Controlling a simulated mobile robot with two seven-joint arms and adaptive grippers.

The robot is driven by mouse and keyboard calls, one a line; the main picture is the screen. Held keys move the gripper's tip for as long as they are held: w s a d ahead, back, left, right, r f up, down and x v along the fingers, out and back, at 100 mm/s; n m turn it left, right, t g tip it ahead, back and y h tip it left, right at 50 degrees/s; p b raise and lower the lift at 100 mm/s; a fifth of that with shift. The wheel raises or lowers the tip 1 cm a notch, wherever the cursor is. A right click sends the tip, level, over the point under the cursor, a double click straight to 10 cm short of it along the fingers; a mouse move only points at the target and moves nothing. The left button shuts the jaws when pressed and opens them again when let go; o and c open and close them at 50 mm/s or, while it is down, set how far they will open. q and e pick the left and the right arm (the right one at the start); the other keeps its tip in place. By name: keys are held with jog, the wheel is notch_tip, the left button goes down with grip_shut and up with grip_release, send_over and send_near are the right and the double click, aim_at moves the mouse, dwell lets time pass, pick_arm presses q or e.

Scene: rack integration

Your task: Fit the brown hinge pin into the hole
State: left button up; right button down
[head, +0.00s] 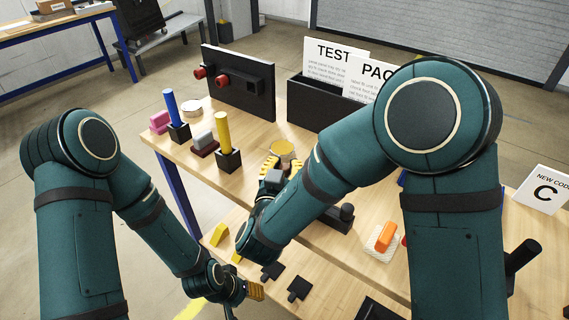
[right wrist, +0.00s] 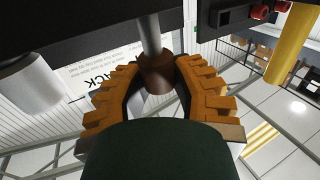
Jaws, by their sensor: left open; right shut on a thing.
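My right gripper (head: 270,166) hangs over the middle of the table in the head view, beside a round tan-topped object. In the right wrist view its orange ribbed fingers (right wrist: 158,78) are shut on the brown hinge pin (right wrist: 157,74). The pin has a wide brown part between the fingers, and a grey shaft (right wrist: 150,36) runs from it toward a dark surface at the top. I cannot tell whether the shaft touches that surface. The pin is hidden in the head view, and I cannot make out the hole. My left gripper (head: 256,290) is open and empty at the table's front left.
A black panel with red knobs (head: 238,84) stands at the back. A blue post (head: 172,102) and a yellow post (head: 222,132) stand in black bases left of my right gripper. A dark bin (head: 318,106) holds signs. An orange block (head: 386,234) lies at right.

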jog(key=shift+f, duration=0.45)
jog(key=shift+r, duration=0.1)
jog(key=shift+r, duration=0.95)
jog(key=shift+f, duration=1.05)
dwell(1.1)
jog(key=c, duration=0.7)
grip_release()
jog(key=v, duration=1.2)
jog(key=shift+a+r, duration=0.1)
